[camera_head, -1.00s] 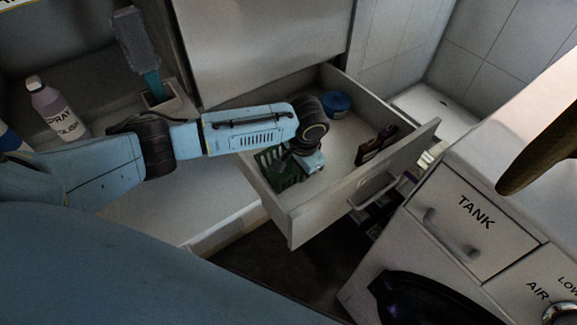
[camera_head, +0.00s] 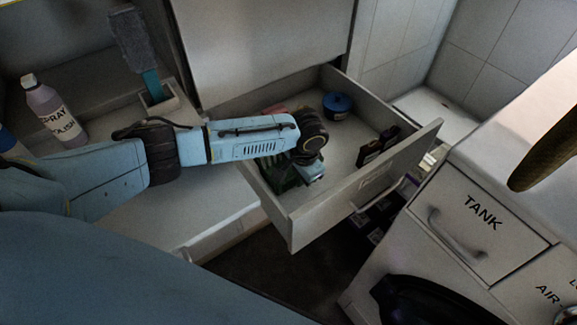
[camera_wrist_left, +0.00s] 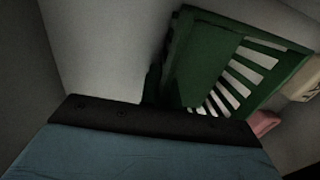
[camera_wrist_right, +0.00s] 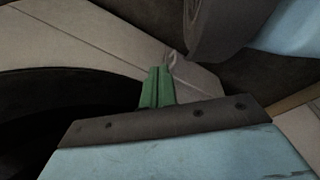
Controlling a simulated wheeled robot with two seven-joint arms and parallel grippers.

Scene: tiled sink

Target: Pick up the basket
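The green slatted basket (camera_head: 273,171) is in the open drawer (camera_head: 325,209), near its left wall and partly hidden by my left arm. In the left wrist view the basket (camera_wrist_left: 205,62) is tilted in the picture and very close to my left gripper. My left gripper (camera_head: 309,172) is down inside the drawer at the basket's right side. Its fingertips are hidden or too dark to make out, so I cannot tell whether they grip the basket. My right gripper (camera_wrist_right: 157,88) shows only in the right wrist view, with its green fingers together and empty.
A blue round container (camera_head: 337,104) and a dark item (camera_head: 377,146) share the drawer, with a pink item (camera_head: 274,110) at its back left. The TANK unit (camera_head: 478,220) is close on the right.

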